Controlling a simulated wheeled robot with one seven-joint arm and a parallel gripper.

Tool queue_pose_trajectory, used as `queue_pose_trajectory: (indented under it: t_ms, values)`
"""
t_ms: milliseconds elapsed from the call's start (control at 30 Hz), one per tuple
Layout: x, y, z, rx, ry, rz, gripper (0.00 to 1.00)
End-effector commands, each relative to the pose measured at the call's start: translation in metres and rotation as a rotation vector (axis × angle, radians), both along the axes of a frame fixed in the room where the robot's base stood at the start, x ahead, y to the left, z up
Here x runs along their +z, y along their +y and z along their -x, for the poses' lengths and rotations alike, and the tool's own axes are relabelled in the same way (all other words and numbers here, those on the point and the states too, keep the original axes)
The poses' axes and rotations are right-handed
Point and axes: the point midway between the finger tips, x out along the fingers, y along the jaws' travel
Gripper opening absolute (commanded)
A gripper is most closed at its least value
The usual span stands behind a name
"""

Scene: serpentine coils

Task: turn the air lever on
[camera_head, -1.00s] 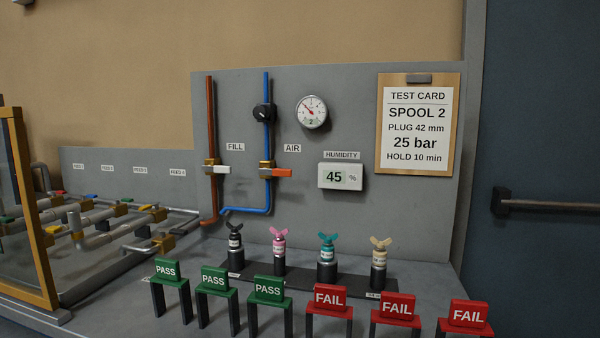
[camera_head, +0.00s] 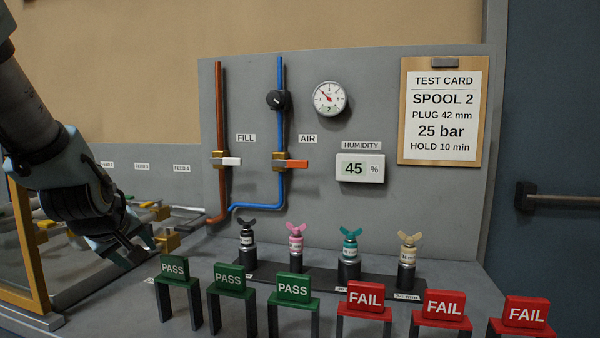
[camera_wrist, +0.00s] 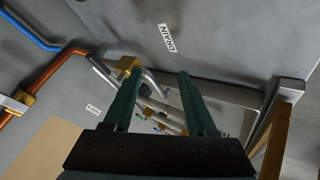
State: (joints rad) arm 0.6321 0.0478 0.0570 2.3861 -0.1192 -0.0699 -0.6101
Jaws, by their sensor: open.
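The air lever (camera_head: 294,164) is an orange handle on a brass valve (camera_head: 281,161) on the blue pipe, below the AIR label (camera_head: 308,139). It points right, across the vertical pipe. My gripper (camera_head: 132,256) is at the left of the head view, well left of the lever and lower, over the pipe bench. Its fingers (camera_wrist: 158,88) are apart with nothing between them in the wrist view. A blue pipe (camera_wrist: 32,30) shows at the upper left of the wrist view; the orange handle cannot be made out there.
The white FILL lever (camera_head: 231,161) is on the copper pipe, left of the air lever. A black knob (camera_head: 276,99) and a gauge (camera_head: 330,98) are above. Several plugs with winged tops (camera_head: 296,240) and PASS and FAIL signs (camera_head: 364,296) stand in front. A yellow frame (camera_head: 31,255) is at left.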

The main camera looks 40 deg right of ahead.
Motion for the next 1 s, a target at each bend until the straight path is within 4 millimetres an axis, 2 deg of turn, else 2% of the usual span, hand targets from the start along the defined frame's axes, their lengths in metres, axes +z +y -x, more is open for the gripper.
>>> queue_pose_trajectory:
  t_ms: [33, 133, 200, 300, 400, 500, 667, 867, 1000]
  values:
    - [0.003, -0.029, 0.002, -0.006, -0.027, 0.069, 0.57]
    - [0.025, -0.091, 0.011, -0.002, -0.073, 0.257, 0.57]
    - [0.045, -0.136, 0.025, -0.003, -0.088, 0.412, 0.57]
    - [0.075, -0.192, 0.054, -0.015, -0.08, 0.633, 0.57]
    - [0.103, -0.232, 0.085, -0.03, -0.047, 0.825, 0.57]
    - [0.125, -0.258, 0.112, -0.044, -0.006, 0.968, 0.57]
    - [0.144, -0.276, 0.134, -0.057, 0.035, 1.082, 0.57]
    - [0.148, -0.292, 0.126, -0.054, 0.04, 1.094, 0.57]
    - [0.148, -0.314, 0.113, -0.056, 0.04, 1.091, 0.57]
